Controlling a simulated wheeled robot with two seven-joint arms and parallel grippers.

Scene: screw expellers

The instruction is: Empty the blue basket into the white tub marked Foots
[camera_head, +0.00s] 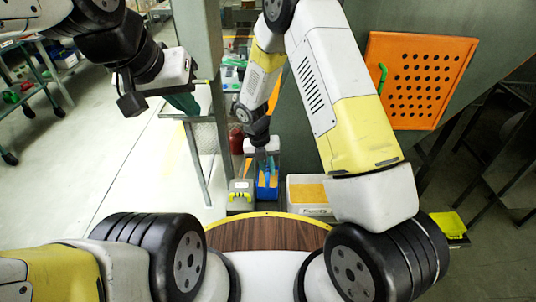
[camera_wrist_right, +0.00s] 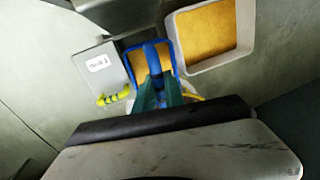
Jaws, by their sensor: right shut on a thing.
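The blue basket (camera_head: 267,191) holds orange-yellow material and is low beyond the wooden surface. My right gripper (camera_head: 264,158) is above it, shut on its blue handle.
A grey box (camera_head: 241,187) with a yellow-green handle is just left of the basket. An orange perforated panel (camera_head: 421,80) is on the green wall at right. A wooden surface (camera_head: 265,233) lies in front.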

